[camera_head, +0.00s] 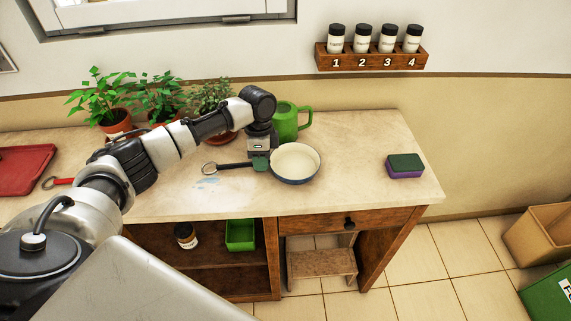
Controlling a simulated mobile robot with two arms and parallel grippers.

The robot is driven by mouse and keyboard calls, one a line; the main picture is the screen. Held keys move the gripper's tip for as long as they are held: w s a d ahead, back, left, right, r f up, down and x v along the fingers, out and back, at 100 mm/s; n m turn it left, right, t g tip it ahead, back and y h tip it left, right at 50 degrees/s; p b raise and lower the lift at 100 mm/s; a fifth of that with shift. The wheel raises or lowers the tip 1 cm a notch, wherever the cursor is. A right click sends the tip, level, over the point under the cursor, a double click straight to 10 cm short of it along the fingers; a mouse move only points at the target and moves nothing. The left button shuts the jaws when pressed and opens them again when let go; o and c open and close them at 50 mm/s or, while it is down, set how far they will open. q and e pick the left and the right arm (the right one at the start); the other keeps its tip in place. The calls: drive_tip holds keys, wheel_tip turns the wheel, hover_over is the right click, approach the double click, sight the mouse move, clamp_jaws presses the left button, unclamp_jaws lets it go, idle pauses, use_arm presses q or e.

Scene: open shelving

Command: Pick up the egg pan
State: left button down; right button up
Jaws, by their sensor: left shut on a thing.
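The egg pan (295,162) is a small round pan with a cream inside and a dark blue outside. It is at the middle of the counter, and its dark handle points left, ending in a ring. My left gripper (260,163) points down over the handle, close to the pan's rim, and is shut on it. The fingertips are small and partly hidden in this view. I cannot tell whether the pan is lifted off the counter. My right gripper is not in view.
A green watering can (287,122) stands just behind the pan. Potted plants (160,95) line the wall at left. A red tray (24,169) lies far left. A purple and green sponge (405,166) lies right. Counter (350,150) between pan and sponge is clear.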

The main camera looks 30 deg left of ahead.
use_arm(q)
drive_tip(key=shift+r, duration=0.1)
drive_tip(key=shift+r, duration=0.4)
drive_tip(key=r, duration=0.3)
drive_tip(key=shift+d+r+b, duration=0.25)
drive_tip(key=shift+d+b, duration=0.05)
drive_tip(key=s+d+r, duration=0.3)
drive_tip(key=d+r, duration=0.3)
drive_tip(key=d, duration=0.4)
drive_tip(key=shift+d+r+b, duration=0.35)
